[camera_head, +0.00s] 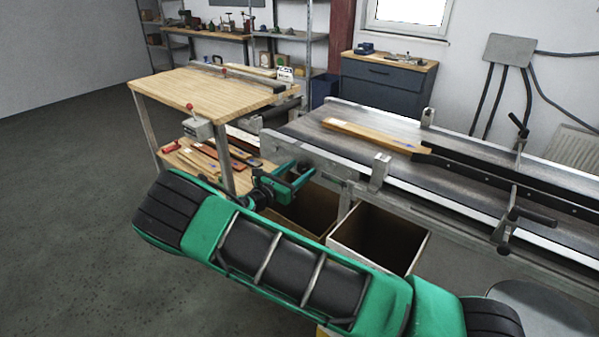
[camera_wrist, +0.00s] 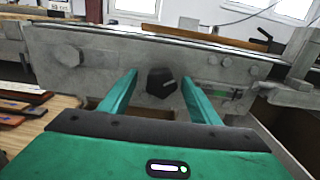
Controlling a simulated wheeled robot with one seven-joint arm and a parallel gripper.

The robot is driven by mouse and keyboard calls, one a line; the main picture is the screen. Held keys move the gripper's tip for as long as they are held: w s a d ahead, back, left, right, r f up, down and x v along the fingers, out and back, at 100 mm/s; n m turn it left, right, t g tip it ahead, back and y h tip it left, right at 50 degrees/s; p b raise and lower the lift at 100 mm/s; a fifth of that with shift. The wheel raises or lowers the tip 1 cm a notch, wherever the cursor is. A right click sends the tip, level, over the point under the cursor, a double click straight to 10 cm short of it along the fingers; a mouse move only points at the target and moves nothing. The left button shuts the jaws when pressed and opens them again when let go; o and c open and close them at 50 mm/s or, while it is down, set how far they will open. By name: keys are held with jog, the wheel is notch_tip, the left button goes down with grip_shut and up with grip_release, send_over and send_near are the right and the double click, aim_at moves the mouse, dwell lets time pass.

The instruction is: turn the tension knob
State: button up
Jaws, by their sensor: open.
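The tension knob (camera_wrist: 161,82) is a dark, faceted knob on the grey metal side plate (camera_wrist: 100,66) of the conveyor, seen in the wrist view. My gripper (camera_wrist: 160,86) is open, with one green finger to the left of the knob and one to the right. Gaps show between the knob and both fingers; I cannot tell how far the fingertips are from the plate. In the head view my gripper (camera_head: 297,178) reaches toward the near left end of the conveyor (camera_head: 300,128), and the knob is not clearly visible there.
A wooden-topped table (camera_head: 200,92) with a lower shelf of boards stands left of the conveyor. An open box (camera_head: 420,252) stands below the conveyor. A wooden strip (camera_head: 375,135) lies on the belt. A hex bolt (camera_wrist: 67,58) sits left of the knob on the plate.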

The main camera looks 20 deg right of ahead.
jog(key=c, duration=1.1)
jog(key=shift+o, duration=0.2)
jog(key=m, duration=0.3)
jog(key=shift+m, duration=2.3)
